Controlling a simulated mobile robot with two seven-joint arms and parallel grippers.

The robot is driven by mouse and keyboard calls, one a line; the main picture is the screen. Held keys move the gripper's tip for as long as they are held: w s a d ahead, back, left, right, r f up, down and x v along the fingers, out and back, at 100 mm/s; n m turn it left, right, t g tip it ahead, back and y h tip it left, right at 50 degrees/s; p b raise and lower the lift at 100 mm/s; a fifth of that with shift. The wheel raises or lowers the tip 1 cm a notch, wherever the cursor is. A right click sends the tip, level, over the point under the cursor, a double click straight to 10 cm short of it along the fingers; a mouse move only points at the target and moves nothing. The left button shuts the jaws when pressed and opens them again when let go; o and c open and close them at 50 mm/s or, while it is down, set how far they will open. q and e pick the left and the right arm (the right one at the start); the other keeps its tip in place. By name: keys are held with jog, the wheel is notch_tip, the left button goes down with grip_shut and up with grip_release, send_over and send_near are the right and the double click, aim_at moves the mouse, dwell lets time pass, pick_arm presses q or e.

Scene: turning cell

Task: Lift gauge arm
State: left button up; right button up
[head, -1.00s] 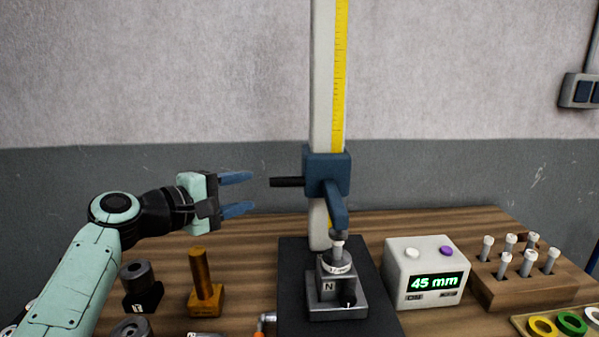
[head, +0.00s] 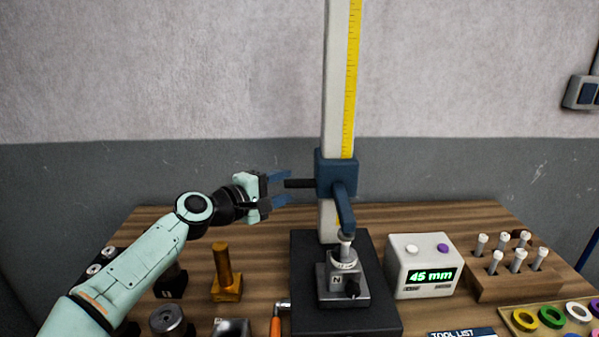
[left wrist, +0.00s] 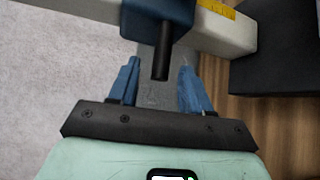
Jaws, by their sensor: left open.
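The gauge arm is a dark blue block (head: 337,174) on a tall pale column with a yellow scale. A black handle (head: 300,183) sticks out from its left side, and a blue arm reaches down to a part on the base. My left gripper (head: 281,188) is open, with its blue fingers at the handle's free end. In the left wrist view the black handle (left wrist: 162,58) points down between the two open fingers (left wrist: 158,82), touching neither as far as I can see. My right gripper is not in view.
The readout box (head: 424,266) shows 45 mm. A wooden rack (head: 515,283) with several pins stands at the right. The space above the handle is clear.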

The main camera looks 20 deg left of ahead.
aim_at(290, 184)
pick_arm(q)
jog(key=p+x, duration=0.3)
jog(key=x, duration=0.2)
jog(key=shift+d+r, duration=0.1)
jog(key=shift+w+d+f+p, duration=0.15)
jog(key=shift+w+p, duration=0.1)
jog(key=shift+w, duration=0.1)
jog(key=shift+w+d+f+p, duration=0.1)
jog(key=shift+w+f+p, duration=0.05)
jog(key=shift+w+p, duration=0.15)
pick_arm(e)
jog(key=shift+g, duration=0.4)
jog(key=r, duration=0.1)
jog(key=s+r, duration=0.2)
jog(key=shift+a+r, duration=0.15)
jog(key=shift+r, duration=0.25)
pick_arm(q)
grip_shut()
